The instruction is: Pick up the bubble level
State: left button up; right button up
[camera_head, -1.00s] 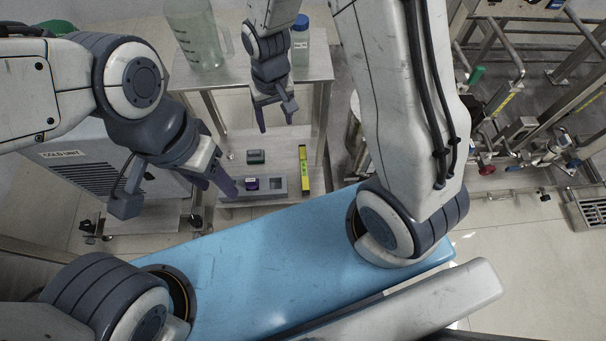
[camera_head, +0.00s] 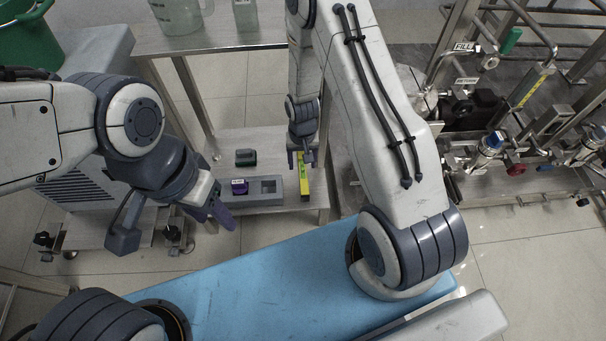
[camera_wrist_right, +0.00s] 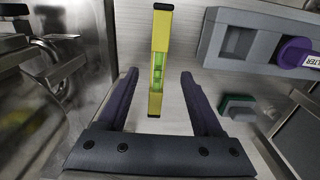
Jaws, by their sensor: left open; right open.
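The yellow bubble level (camera_head: 305,184) with a green vial lies on the lower shelf of the steel cart, at its right side. In the right wrist view the level (camera_wrist_right: 157,85) lies lengthwise between the open fingers of my right gripper (camera_wrist_right: 158,82), with room on both sides. In the head view my right gripper (camera_head: 301,160) is over the far end of the level and hides part of it. I cannot tell the height between them. My left gripper (camera_head: 212,210) is open and empty, off to the left, away from the level.
Left of the level is a grey holder (camera_head: 267,186) with a square opening and a purple-capped item (camera_head: 239,187). A dark green item (camera_head: 246,157) sits behind it. The cart's upper shelf (camera_head: 215,42) carries a clear jug (camera_head: 177,14). Piping stands at the right.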

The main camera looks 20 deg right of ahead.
aim_at(303, 172)
jog(key=shift+f, duration=0.95)
jog(key=f+b, duration=0.4)
jog(key=f, duration=0.1)
jog(key=shift+w+d+b, duration=0.15)
jog(key=shift+d+b, duration=0.05)
jog(key=shift+b, duration=0.15)
pick_arm(q)
notch_tip(303, 172, down, 5)
jog(key=shift+f, duration=0.15)
pick_arm(e)
jog(key=shift+r, duration=0.1)
grip_shut()
